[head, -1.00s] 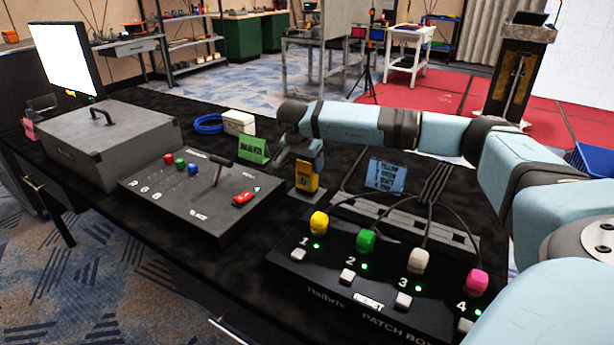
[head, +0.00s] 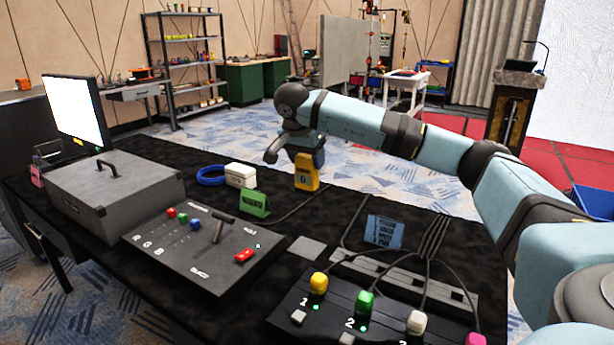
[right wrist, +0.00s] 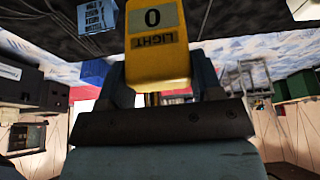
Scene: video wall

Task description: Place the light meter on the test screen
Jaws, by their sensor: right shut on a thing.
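The light meter (head: 307,173) is yellow with a dark upper part. My right gripper (head: 304,150) is shut on it and holds it up over the back of the black table. In the right wrist view the meter (right wrist: 157,45) sits between the fingers, and its display reads 0 above the word LIGHT. The test screen (head: 76,113) is a lit white monitor at the far left of the table, behind a grey case. The meter is well apart from it, to its right. My left gripper is not in view.
A grey case (head: 115,190) with a handle stands before the screen. A control panel (head: 203,250), a green card (head: 254,204), a white box (head: 241,175), a blue cable coil (head: 211,175), a blue note (head: 384,231) and a patch box (head: 340,308) also occupy the table.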

